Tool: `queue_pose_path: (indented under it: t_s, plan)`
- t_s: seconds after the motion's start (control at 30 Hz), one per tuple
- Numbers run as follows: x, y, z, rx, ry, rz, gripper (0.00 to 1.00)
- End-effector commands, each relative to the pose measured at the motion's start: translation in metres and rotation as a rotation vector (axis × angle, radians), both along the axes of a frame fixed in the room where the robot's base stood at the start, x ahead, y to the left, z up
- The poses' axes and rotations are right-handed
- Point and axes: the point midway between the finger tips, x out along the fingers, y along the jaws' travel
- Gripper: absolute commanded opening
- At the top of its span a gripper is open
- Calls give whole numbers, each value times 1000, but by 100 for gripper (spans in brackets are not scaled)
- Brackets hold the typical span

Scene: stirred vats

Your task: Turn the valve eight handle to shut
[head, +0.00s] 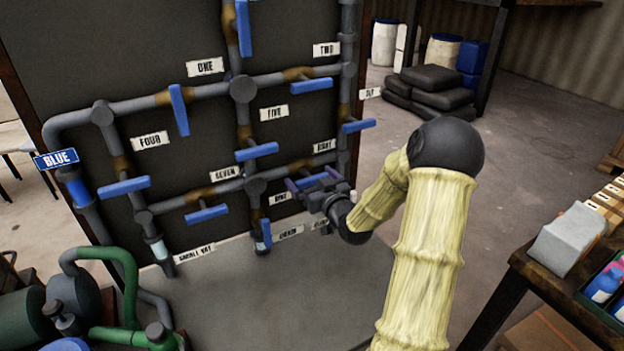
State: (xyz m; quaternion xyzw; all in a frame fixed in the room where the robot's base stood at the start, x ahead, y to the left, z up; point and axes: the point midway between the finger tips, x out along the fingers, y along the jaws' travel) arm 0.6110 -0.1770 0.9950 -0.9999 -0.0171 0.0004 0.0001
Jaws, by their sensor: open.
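The label reading EIGHT (324,146) is on the dark panel, right of centre in the head view. Just below it, a blue lever handle (313,181) lies roughly along the lower horizontal pipe (282,176). My gripper (312,182) is at this handle, with its open fingers to either side of it. I cannot tell whether the fingers touch the handle. The gripper and wrist hide the valve body and part of the pipe behind them.
Other blue handles sit close by: one under FIVE (256,151), one near SIX (358,126) and one beneath SEVEN (206,214). A table (520,262) with boxes and bottles stands at right. Green pumps (110,290) stand at lower left. Floor behind my arm is open.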

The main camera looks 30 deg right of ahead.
Motion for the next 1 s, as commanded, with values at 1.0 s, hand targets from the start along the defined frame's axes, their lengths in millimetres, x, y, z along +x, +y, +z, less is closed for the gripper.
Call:
queue_pose_path:
  t_s: [1.0]
  plan:
    - [-1,-3,1,270,8,-2,68]
